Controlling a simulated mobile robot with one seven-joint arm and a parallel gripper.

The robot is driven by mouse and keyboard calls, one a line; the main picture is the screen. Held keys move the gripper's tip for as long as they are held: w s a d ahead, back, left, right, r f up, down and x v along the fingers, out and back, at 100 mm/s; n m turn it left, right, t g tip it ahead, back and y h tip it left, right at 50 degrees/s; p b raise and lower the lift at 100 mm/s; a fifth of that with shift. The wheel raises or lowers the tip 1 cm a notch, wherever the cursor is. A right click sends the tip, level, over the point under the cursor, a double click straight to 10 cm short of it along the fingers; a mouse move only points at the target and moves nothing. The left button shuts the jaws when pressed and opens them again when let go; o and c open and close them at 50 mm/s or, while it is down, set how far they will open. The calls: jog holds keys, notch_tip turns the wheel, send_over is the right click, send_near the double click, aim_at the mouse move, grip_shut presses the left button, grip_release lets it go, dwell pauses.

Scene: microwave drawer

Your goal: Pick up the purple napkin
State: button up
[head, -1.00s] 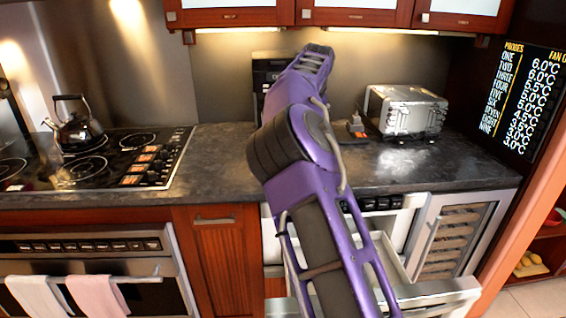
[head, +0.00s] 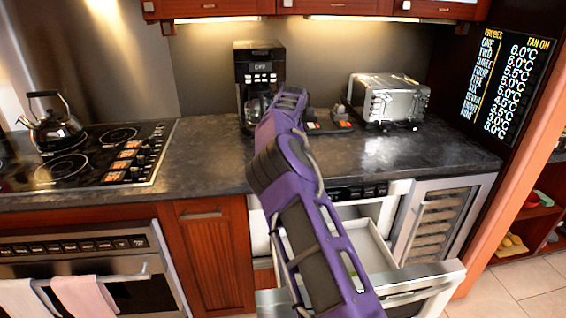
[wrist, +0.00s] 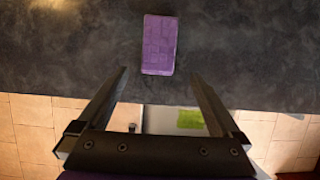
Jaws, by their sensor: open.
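The purple napkin (wrist: 159,45) is a small flat rectangle on the dark countertop (wrist: 60,45) in the wrist view, near the counter's front edge. My gripper (wrist: 160,75) is open and empty, with its two fingers apart. In the wrist picture the napkin lies just beyond the fingertips, between their lines, and nothing touches it. In the head view my purple arm reaches over the counter, and I cannot make out the napkin or the fingers there.
An open drawer (head: 440,275) juts out below the counter; a green patch (wrist: 190,119) shows below the counter edge in the wrist view. A coffee maker (head: 258,65) and a silver toaster (head: 390,100) stand at the back. The stove (head: 90,160) is at left.

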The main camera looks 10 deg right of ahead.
jog(key=x, duration=0.4)
jog(key=shift+w+a+f, duration=0.15)
jog(key=shift+w+f, duration=0.05)
jog(key=shift+f, duration=0.15)
